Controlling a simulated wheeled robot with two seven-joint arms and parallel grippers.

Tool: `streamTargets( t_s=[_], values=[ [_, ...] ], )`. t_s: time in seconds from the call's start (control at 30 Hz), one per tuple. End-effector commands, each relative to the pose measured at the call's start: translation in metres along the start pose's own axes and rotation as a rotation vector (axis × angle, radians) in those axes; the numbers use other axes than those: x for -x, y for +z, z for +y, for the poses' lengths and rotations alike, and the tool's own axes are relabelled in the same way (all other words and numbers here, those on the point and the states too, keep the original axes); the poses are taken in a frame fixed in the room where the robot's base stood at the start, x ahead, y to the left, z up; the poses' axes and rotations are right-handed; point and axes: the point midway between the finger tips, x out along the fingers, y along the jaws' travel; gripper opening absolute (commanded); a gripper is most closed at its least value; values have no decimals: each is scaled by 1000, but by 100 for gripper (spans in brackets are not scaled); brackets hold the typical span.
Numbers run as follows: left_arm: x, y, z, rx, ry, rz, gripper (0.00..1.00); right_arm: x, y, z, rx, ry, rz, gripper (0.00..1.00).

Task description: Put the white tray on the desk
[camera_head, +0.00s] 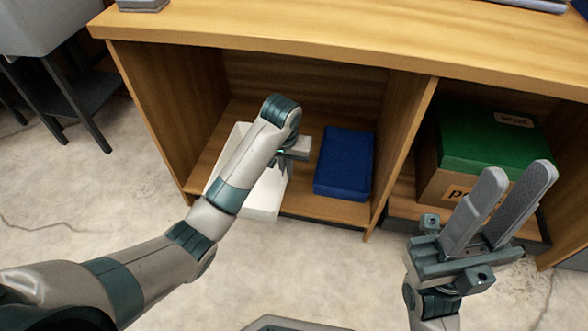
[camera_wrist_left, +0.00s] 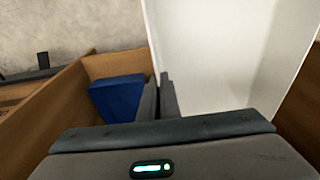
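The white tray (camera_head: 262,203) is in the left compartment of the wooden desk (camera_head: 330,38), with its near end at the front edge of the shelf. My left arm covers much of it. My left gripper (camera_head: 284,172) is at the tray's right side. In the left wrist view the fingers (camera_wrist_left: 159,98) are almost together, with the edge of the white tray (camera_wrist_left: 215,55) running down between them, so they look closed on its wall. My right gripper (camera_head: 517,178) is open and empty, in front of the right compartment.
A blue box (camera_head: 344,162) lies right of the tray in the same compartment; it also shows in the left wrist view (camera_wrist_left: 118,97). A green-lidded carton (camera_head: 490,140) fills the right compartment. A divider (camera_head: 402,140) separates the compartments. The desktop's visible middle is clear.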

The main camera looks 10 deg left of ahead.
Motion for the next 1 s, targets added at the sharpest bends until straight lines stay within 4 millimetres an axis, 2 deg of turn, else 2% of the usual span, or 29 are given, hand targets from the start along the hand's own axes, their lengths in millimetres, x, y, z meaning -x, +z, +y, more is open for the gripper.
streamTargets(
  t_s=[0.07,0.47,0.8,1.0],
  values=[
    [18,2,-7,3,0,7,0,0,0,0,0,0,0,31],
    [68,10,-26,5,-8,6,0,0,0,0,0,0,0,31],
    [176,30,-63,17,-10,10,0,0,0,0,0,0,0,31],
    [219,39,-77,23,-7,7,0,0,0,0,0,0,0,31]
  ],
)
